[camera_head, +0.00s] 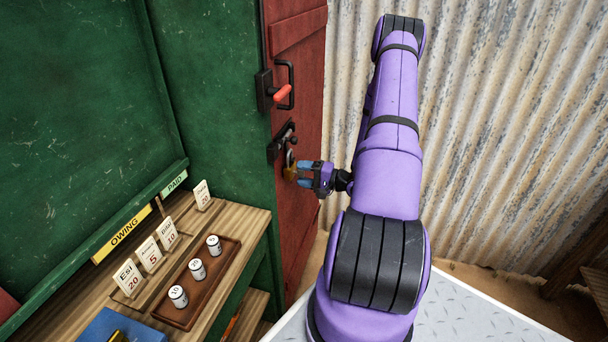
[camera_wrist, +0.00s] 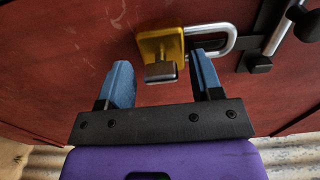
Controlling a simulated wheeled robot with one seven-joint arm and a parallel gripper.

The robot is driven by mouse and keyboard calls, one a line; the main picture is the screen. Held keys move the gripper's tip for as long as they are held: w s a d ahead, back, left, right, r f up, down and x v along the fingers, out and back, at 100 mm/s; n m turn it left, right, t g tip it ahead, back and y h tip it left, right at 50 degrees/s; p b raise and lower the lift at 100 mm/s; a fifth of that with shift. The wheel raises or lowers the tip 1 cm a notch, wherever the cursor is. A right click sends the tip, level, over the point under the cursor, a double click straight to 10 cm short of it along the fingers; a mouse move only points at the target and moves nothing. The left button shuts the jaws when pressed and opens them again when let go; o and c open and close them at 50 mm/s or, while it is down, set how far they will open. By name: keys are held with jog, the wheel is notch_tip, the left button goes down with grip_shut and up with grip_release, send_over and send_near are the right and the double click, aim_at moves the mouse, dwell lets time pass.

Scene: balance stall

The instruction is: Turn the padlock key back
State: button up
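The padlock is a yellow body (camera_wrist: 160,48) with a silver shackle (camera_wrist: 232,30), hanging from a black hasp on the red door. In the head view the padlock (camera_head: 289,171) is small and partly hidden by my gripper. A grey key head (camera_wrist: 160,72) sticks out of the padlock's face toward the wrist camera. My gripper (camera_wrist: 160,85) is open, its two blue fingers apart on either side of the key head. I see gaps between the key and both fingers. In the head view my gripper (camera_head: 302,174) is right at the padlock.
A wooden counter (camera_head: 255,222) at left holds cards and a tray (camera_head: 222,262) with white weights. A corrugated wall (camera_head: 500,120) stands at right.

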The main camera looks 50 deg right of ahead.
jog(key=shift+s, duration=0.1)
jog(key=v, duration=1)
jog(key=shift+s, duration=0.3)
jog(key=shift+d, duration=0.15)
